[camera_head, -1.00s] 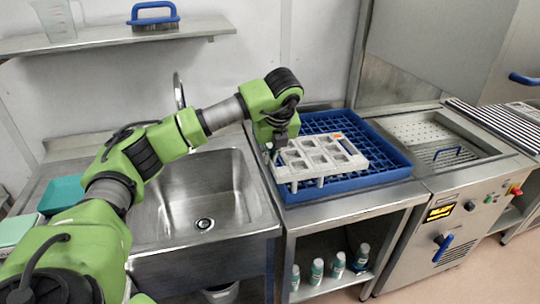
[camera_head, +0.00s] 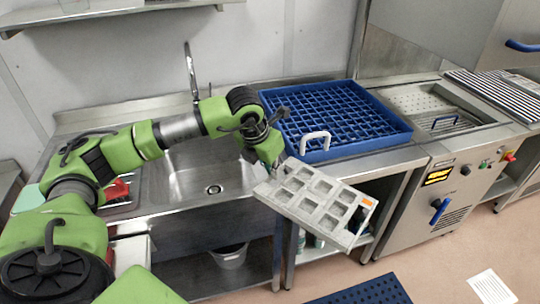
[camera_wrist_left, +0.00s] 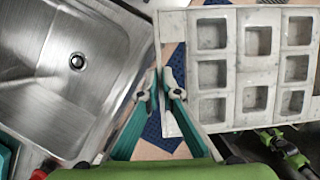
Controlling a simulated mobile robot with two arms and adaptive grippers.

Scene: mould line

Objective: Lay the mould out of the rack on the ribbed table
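The mould (camera_head: 318,200) is a grey slab with several rectangular pockets and an orange mark near its far right corner. It hangs tilted in front of the counter, clear of the blue rack (camera_head: 400,135). My left gripper (camera_head: 276,168) is shut on its left edge. In the left wrist view the fingers (camera_wrist_left: 158,88) close on the edge of the mould (camera_wrist_left: 236,88). The ribbed table (camera_head: 490,95), with dark and light stripes, is at the far right. My right gripper is not in view.
A steel sink (camera_head: 215,175) lies left of the rack. A white handle (camera_head: 315,141) stands at the rack's front. Between rack and ribbed table is a machine with a perforated basin (camera_head: 410,102) and front controls. A blue mat (camera_head: 365,292) and a white sheet (camera_head: 492,287) lie on the floor.

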